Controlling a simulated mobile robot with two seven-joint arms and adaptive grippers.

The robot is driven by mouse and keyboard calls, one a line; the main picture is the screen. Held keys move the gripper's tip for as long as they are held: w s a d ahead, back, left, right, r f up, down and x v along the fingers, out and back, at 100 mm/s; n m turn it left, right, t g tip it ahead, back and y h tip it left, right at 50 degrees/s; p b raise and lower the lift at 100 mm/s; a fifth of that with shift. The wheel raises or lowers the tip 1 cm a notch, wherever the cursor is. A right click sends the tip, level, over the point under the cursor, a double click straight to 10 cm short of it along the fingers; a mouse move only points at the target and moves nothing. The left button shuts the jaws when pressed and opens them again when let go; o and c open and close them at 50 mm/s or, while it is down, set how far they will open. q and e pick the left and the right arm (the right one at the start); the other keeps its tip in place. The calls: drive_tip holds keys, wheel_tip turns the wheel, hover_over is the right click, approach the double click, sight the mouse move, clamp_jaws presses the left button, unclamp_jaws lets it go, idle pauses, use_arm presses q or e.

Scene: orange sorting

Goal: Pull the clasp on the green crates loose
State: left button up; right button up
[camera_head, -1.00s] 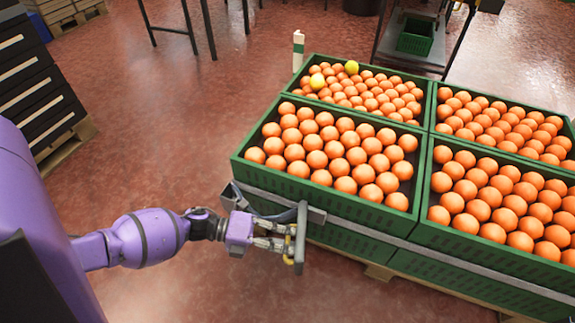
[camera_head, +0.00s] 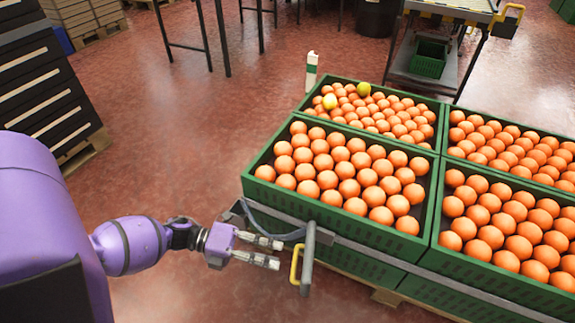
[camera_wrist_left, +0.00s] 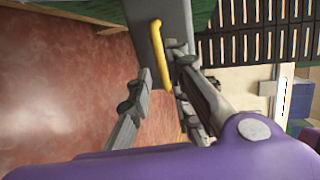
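The clasp is a grey lever (camera_head: 308,258) with a yellow handle (camera_head: 295,263), at the near left corner of the green crates (camera_head: 330,217). It stands out from the grey strap (camera_head: 430,273) that runs along their side. My left gripper (camera_head: 271,252) is open and empty, its two fingertips just left of the handle and apart from it. In the left wrist view, the yellow handle (camera_wrist_left: 160,52) and the grey lever (camera_wrist_left: 150,15) lie ahead of the spread fingers (camera_wrist_left: 157,72). My right gripper is not in view.
The crates are full of oranges (camera_head: 350,170), with two yellowish fruits at the back, and stand on a wooden pallet (camera_head: 388,297). A cart (camera_head: 440,60) stands at the back. The red floor left of the crates is clear.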

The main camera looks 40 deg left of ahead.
use_arm(q)
drive_tip(key=shift+v, duration=2.6)
